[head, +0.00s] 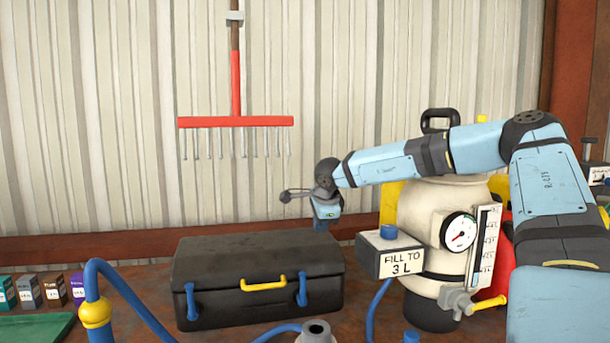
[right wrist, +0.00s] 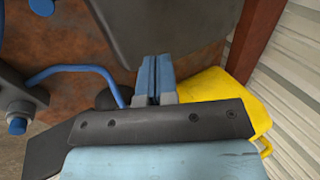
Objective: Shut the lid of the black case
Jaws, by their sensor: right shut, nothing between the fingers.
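The black case (head: 258,277) stands on the bench in the head view, with its lid down on the body as far as I can see. A yellow handle (head: 263,284) and two blue latches (head: 191,302) are on its front. My right gripper (head: 321,226) points down at the back right of the lid, its fingers shut and empty. I cannot tell whether the fingertips touch the lid. In the right wrist view the shut fingers (right wrist: 155,80) show beside the dark case (right wrist: 165,30). My left gripper is out of view.
A cream tank (head: 425,215) with a gauge and a "FILL TO 3 L" box (head: 391,258) stands right of the case. A blue hose (head: 130,295) curves in front. Small boxes (head: 52,290) and a green tray (head: 35,327) lie left. A rake (head: 236,121) hangs on the wall behind.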

